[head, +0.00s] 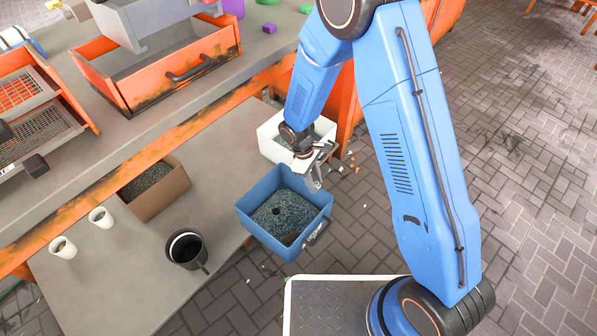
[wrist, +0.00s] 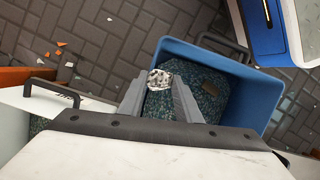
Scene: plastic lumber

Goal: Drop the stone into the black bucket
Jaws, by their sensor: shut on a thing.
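A speckled grey-white stone (wrist: 160,79) sits between the fingertips of my gripper (wrist: 163,88) in the wrist view. My gripper is shut on it, above the blue bin with dark granules. In the head view my gripper (head: 316,178) hangs over the back right edge of that bin; the stone is hard to make out there. The black bucket (head: 204,263) stands upright on the grey low surface, left of and nearer than the blue bin. Its open top faces up, and it is well apart from my gripper. The bucket does not show in the wrist view.
The blue bin (head: 253,193) stands between my gripper and the bucket. A white bin (head: 268,146) is behind my gripper, and a brown box (head: 172,196) of granules is to the left. Two white cups (head: 101,217) stand left of the bucket. An orange-edged bench (head: 190,128) runs above.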

